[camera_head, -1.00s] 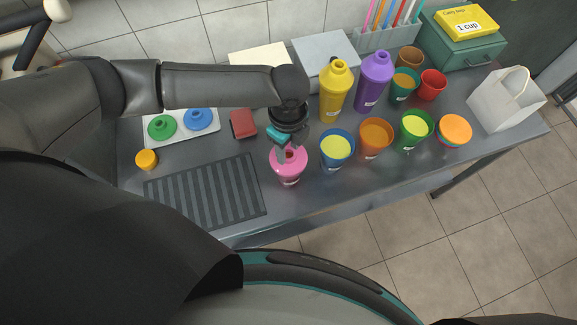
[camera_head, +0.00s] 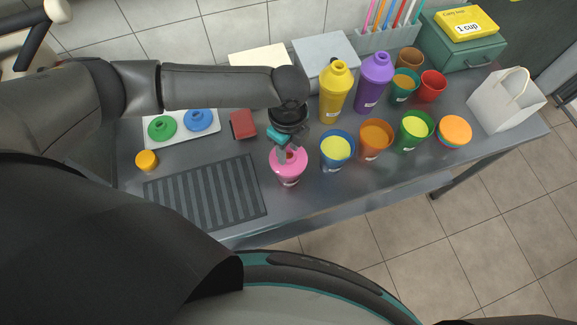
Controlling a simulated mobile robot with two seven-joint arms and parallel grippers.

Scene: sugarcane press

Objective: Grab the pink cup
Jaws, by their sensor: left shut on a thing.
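The pink cup (camera_head: 289,174) stands upright near the front edge of the metal table, just right of the striped grey mat. My left gripper (camera_head: 289,150) reaches down from above and is shut on the top of the pink cup. The fingertips are small and partly hidden at the neck. My right gripper is not in view.
Right of the pink cup stand a blue cup (camera_head: 337,151), an orange cup (camera_head: 375,139) and a green cup (camera_head: 414,131). Yellow (camera_head: 334,95) and purple (camera_head: 373,84) bottles stand behind. The striped mat (camera_head: 208,193) lies left.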

